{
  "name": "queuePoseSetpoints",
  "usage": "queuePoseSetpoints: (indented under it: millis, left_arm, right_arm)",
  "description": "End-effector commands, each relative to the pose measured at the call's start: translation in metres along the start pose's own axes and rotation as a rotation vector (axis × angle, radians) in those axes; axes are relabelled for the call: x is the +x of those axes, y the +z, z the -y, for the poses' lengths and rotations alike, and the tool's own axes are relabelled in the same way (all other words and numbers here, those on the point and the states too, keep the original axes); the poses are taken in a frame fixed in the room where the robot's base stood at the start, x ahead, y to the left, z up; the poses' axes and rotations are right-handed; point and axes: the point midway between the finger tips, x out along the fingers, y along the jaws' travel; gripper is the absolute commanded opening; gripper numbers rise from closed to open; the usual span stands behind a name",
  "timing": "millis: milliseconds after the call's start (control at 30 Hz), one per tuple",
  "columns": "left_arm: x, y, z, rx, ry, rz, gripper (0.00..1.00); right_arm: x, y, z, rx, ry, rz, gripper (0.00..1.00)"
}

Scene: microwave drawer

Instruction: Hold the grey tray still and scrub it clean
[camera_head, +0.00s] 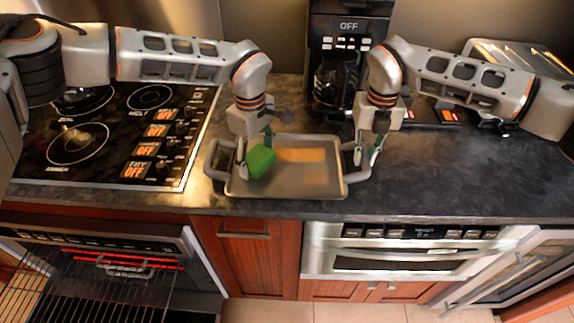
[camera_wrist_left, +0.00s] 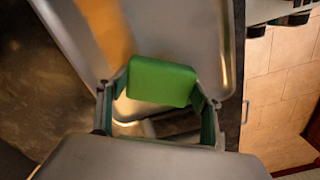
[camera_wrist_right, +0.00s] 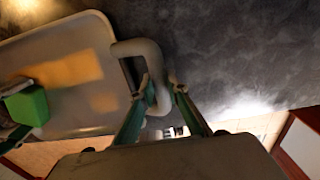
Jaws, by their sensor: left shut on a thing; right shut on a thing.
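The grey tray (camera_head: 300,180) lies on the dark counter, with a handle at each end and an orange-brown stain (camera_head: 301,155) on its far middle part. My left gripper (camera_head: 256,155) is shut on a green sponge (camera_head: 261,161) at the tray's left side. The sponge (camera_wrist_left: 161,82) sits between its fingers in the left wrist view. I cannot tell whether it touches the tray floor. My right gripper (camera_head: 367,156) is shut on the tray's right handle, which shows between its fingers in the right wrist view (camera_wrist_right: 150,72).
A stove top (camera_head: 100,135) is left of the tray. Counter right of the tray (camera_head: 460,175) is clear. An oven (camera_head: 95,270) stands open below left.

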Motion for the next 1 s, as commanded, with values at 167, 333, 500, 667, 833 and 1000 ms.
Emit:
queuePoseSetpoints:
  millis: [167,333,500,667,833,1000]
  left_arm:
    - [0.001,0.002,-0.001,0.001,-0.001,0.000,0.45]
    - [0.002,0.011,-0.006,0.002,-0.001,0.000,0.45]
    - [0.002,0.020,-0.011,0.002,-0.002,0.001,0.45]
    - [0.002,0.024,-0.013,0.002,-0.002,0.002,0.45]
    - [0.002,0.029,-0.016,0.002,-0.002,0.002,0.45]
    - [0.001,0.038,-0.021,0.003,-0.002,0.002,0.45]
  right_arm:
    - [0.000,-0.001,-0.001,-0.002,0.001,-0.002,0.00]
    - [0.000,-0.001,-0.001,-0.002,0.001,-0.002,0.00]
    - [0.000,-0.001,-0.002,-0.003,0.002,-0.002,0.00]
    - [0.000,-0.001,-0.002,-0.003,0.002,-0.002,0.00]
    - [0.000,-0.001,-0.002,-0.003,0.002,-0.002,0.00]
    - [0.000,-0.001,-0.002,-0.003,0.002,-0.002,0.00]
